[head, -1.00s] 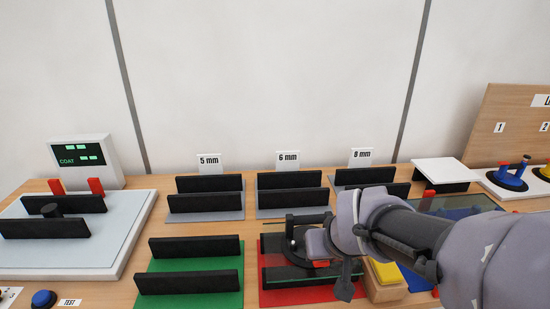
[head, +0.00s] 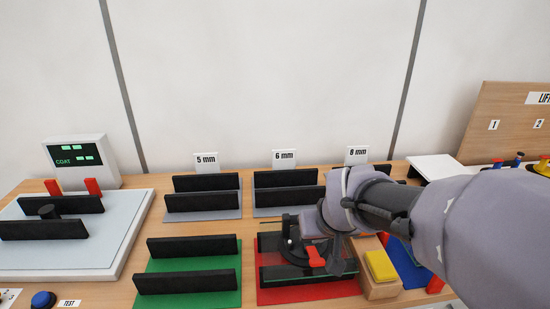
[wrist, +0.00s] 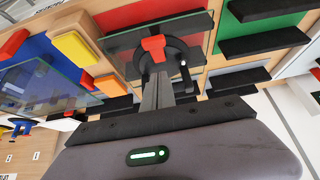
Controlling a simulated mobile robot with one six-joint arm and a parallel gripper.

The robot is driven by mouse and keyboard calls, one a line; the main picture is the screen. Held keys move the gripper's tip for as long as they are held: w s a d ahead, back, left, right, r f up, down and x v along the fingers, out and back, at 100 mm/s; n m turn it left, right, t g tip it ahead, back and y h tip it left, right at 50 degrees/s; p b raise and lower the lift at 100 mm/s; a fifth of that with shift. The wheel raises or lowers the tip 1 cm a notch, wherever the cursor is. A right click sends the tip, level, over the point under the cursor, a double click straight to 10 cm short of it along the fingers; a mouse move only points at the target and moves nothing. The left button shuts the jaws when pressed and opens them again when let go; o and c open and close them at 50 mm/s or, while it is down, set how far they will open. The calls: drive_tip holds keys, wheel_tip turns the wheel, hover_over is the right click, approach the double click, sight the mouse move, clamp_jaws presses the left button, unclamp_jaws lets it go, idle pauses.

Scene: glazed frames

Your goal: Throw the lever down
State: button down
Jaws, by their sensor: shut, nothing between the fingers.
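A black round suction cup (head: 290,249) with a red lever (head: 315,257) sits on a glass pane over the red mat (head: 300,294). In the wrist view the red lever (wrist: 153,46) stands out over the dark cup ring (wrist: 179,52). My gripper (head: 337,262) is shut and empty, just right of the lever in the head view. In the wrist view its fingertips (wrist: 157,78) lie right by the lever's end. I cannot tell whether they touch it. My arm hides part of the cup's right side in the head view.
A wooden block with a yellow pad (head: 380,266) stands close to the right of the red mat. A green mat (head: 190,289) with black rails lies left. Labelled racks stand behind. In the wrist view another glass pane (wrist: 40,82) shows at left.

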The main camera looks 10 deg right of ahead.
drive_tip(key=s+r+p, duration=0.2)
drive_tip(key=s+r, duration=0.5)
drive_tip(key=shift+s+p, duration=0.3)
drive_tip(key=shift+s, duration=0.1)
